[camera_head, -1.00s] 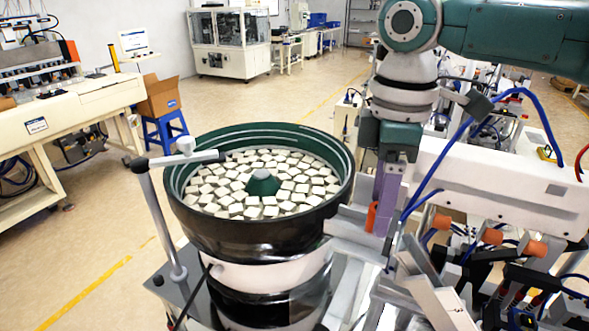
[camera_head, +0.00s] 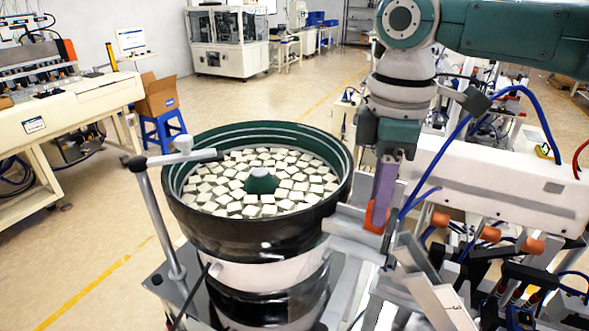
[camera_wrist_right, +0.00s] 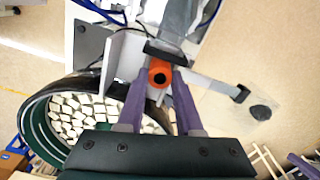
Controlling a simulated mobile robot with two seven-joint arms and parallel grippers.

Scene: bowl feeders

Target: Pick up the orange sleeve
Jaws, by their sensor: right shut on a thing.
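The orange sleeve (camera_head: 377,217) is at the right side of the bowl feeder, beside the grey chute parts. In the right wrist view the sleeve (camera_wrist_right: 160,73) shows as an orange ring with a dark hole, between the purple fingertips. My right gripper (camera_head: 381,203) points down from above and is shut on the sleeve. Its fingers (camera_wrist_right: 159,84) reach the sleeve from both sides. I cannot tell whether the sleeve still touches the part below it. My left gripper is not in view.
The bowl feeder (camera_head: 260,238), full of pale square pieces, stands just left of the gripper. A grey post with a bar (camera_head: 160,215) stands at its left. A white machine beam (camera_head: 500,185) and several orange-tipped fittings with blue hoses crowd the right. Open floor lies left.

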